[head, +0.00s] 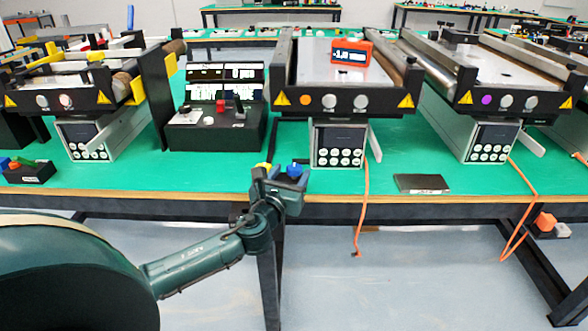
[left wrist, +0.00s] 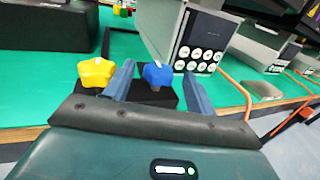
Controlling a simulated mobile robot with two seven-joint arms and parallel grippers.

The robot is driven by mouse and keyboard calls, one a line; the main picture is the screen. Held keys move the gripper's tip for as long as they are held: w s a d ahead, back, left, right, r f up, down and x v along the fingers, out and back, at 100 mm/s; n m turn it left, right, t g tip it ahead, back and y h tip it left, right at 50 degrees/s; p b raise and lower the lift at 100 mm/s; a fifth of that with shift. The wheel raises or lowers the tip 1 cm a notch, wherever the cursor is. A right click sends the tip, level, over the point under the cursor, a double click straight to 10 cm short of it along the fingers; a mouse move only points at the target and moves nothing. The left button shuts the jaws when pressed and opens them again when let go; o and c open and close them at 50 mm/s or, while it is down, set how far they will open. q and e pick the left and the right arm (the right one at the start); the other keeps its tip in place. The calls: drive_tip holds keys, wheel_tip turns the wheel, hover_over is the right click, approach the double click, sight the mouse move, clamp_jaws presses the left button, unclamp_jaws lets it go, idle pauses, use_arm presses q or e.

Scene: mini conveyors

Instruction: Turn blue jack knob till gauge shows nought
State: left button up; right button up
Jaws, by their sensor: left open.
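The blue jack knob (head: 294,171) sits at the table's front edge, beside a yellow knob (head: 263,167). My left gripper (head: 279,181) is at the edge, just in front of the knobs. In the left wrist view, the blue knob (left wrist: 158,74) stands between the open fingers (left wrist: 158,80), with a gap on either side. The yellow knob (left wrist: 97,72) is outside the left finger. The gauge (head: 351,52) is an orange box on the middle conveyor; its display seems to show a negative number, too small to read surely. My right gripper is not in view.
The middle conveyor (head: 340,99) stands behind the knobs, with its keypad box (head: 338,146) below. A black control box (head: 216,130) is to the left. An orange cable (head: 365,200) hangs over the edge. A dark flat block (head: 422,184) lies right on the green table.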

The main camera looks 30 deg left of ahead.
sight(292, 172)
use_arm(q)
drive_tip(key=shift+x, duration=1.55)
drive_tip(key=shift+c, duration=0.2)
drive_tip(key=c, duration=1)
drive_tip(key=shift+o, duration=0.2)
drive_tip(key=shift+d+n+y, duration=0.1)
drive_tip(key=shift+n+y, duration=0.2)
